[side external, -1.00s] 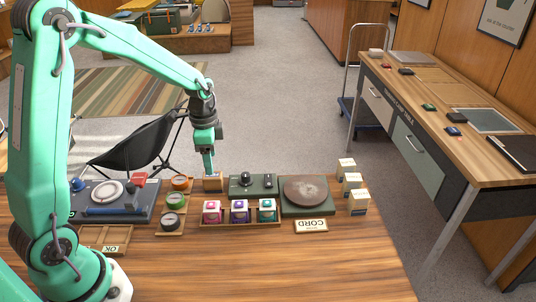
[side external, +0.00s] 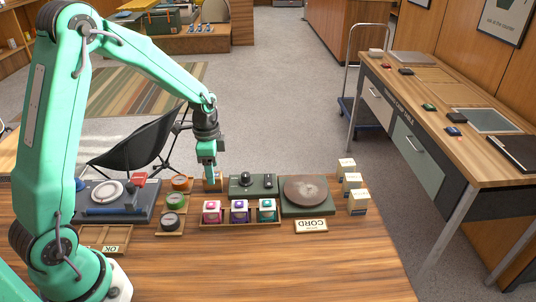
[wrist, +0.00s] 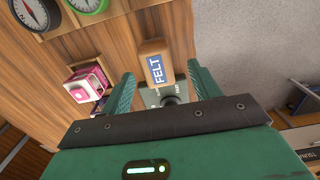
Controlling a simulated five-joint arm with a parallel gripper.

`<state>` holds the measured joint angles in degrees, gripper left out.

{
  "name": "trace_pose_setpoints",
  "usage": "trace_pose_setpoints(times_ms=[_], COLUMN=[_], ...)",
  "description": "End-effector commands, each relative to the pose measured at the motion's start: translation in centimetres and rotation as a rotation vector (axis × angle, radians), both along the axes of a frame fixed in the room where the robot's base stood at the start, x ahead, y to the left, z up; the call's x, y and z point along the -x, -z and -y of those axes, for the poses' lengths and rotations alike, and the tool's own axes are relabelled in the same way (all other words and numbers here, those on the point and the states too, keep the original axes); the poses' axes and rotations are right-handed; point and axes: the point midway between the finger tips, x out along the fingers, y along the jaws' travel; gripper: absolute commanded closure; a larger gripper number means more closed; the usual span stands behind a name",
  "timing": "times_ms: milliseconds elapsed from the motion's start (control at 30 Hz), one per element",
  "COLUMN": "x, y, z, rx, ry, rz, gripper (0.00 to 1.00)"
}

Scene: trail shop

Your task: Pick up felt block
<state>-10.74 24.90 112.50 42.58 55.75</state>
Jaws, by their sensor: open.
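The felt block (wrist: 153,48) is a small tan wooden block with a blue FELT label, near the top middle of the wrist view. In the side view the block (side external: 213,185) stands at the back of the wooden table, partly hidden by my gripper. My gripper (side external: 210,172) is right above it, pointing down. In the wrist view my gripper (wrist: 158,82) is open, with one green finger to each side of the block's near end. Nothing is held, and I cannot tell whether a finger touches the block.
A green device with dark knobs (side external: 254,185) is just right of the block. A tray of coloured boxes (side external: 240,212) lies in front. A round brown disc (side external: 305,190) is further right. The table's front (side external: 240,265) is clear.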

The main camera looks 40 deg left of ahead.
Motion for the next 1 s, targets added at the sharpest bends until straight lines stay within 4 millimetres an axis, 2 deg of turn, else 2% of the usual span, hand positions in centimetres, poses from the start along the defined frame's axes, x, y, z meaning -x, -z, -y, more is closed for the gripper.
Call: trace_pose_setpoints(times_ms=[333,500,1000], x=[0.3,0.3,0.3], y=[3.6,4.8,4.9], z=[0.2,0.2,0.1], rx=[0.001,0.0,0.0], ry=[0.0,0.0,0.0], rz=[-0.004,-0.001,0.0], gripper=[0.38,0.38,0.38])
